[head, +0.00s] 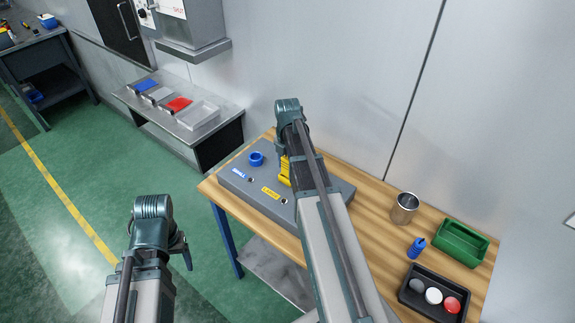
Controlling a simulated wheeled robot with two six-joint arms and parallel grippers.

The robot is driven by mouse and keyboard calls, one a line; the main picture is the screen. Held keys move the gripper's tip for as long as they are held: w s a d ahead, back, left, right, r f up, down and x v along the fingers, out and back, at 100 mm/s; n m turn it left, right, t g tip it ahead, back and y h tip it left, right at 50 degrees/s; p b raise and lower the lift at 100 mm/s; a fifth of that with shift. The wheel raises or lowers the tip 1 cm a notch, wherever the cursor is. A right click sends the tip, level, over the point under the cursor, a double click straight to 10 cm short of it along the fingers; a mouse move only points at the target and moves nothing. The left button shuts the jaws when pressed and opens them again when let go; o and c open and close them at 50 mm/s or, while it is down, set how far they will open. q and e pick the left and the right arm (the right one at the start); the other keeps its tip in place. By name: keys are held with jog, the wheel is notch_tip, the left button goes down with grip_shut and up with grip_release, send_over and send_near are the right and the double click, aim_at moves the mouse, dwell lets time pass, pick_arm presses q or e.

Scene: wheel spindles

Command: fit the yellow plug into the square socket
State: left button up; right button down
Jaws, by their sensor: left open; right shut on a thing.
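The yellow plug (284,174) shows just left of my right forearm, over the grey board (233,187). My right gripper is shut on it; the arm hides the jaws and part of the plug. I cannot tell whether the plug touches the board. A yellow label (271,193) lies on the board, with a small dark opening (284,200) beside it. A blue label (238,172) has another small square opening (250,179) beside it. My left gripper (186,250) is open and empty, low at the left, away from the board and mostly hidden by its arm.
A blue round piece (256,158) stands on the board's back left. On the wooden table (368,213), a metal cup (404,207), blue bottle (416,247), green bin (460,243) and black tray (410,297) stand at the right. A grey wall (340,70) rises behind.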

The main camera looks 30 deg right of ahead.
jog(key=shift+f+b, duration=1.1)
jog(key=shift+f, duration=0.05)
jog(key=shift+c, duration=1.1)
grip_release()
jog(key=shift+r, duration=0.1)
notch_tip(320, 180, up, 14)
jog(key=p, duration=1.4)
